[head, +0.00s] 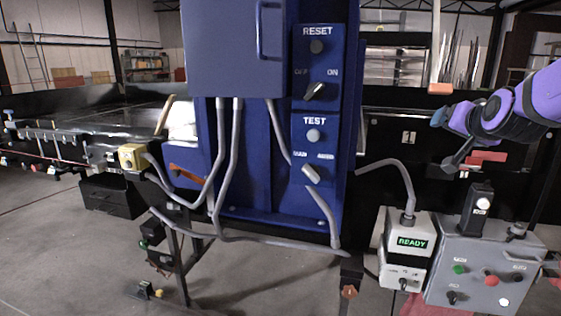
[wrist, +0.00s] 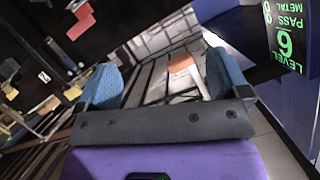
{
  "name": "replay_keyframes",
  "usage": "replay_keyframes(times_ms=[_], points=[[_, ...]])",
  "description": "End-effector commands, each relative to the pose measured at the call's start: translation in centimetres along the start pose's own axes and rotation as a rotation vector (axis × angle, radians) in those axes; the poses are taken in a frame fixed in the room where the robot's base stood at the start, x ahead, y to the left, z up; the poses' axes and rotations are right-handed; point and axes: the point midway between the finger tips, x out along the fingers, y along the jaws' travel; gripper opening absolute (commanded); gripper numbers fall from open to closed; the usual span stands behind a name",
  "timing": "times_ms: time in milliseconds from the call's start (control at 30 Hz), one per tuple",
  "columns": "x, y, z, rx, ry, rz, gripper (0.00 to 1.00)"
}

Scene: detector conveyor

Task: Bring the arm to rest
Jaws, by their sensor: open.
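My gripper (head: 448,140) is at the right of the head view, at the end of my purple arm, in front of the dark conveyor side and to the right of the blue detector column (head: 262,180). In the wrist view my gripper (wrist: 165,85) shows two blue fingertips spread wide apart with nothing held between them. Beyond the gap, an orange and white object (wrist: 182,70) is seen at a distance. The gripper touches nothing that I can see.
A grey control box (head: 485,270) and a white box reading READY (head: 408,245) stand below my gripper. The column carries RESET and TEST panels, with grey cables hanging in front. A green-lettered display (wrist: 287,40) is at the wrist view's upper right. The conveyor (head: 80,120) extends left.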

Motion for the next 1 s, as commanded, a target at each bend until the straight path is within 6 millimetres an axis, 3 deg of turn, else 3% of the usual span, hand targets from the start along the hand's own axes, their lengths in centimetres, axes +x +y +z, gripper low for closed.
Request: replay_keyframes(times_ms=[33, 300, 600, 800, 1000], points=[[-2.0, -0.4, 0.7, -0.018, -0.054, -0.015, 0.94], [-11.9, -1.3, 6.5, -0.177, -0.367, -0.056, 0.94], [-22.7, 0.6, 13.1, -0.389, -0.662, -0.024, 0.94], [-26.4, 1.8, 15.4, -0.463, -0.764, 0.009, 0.94], [-26.8, 2.0, 15.7, -0.473, -0.778, 0.015, 0.94]])
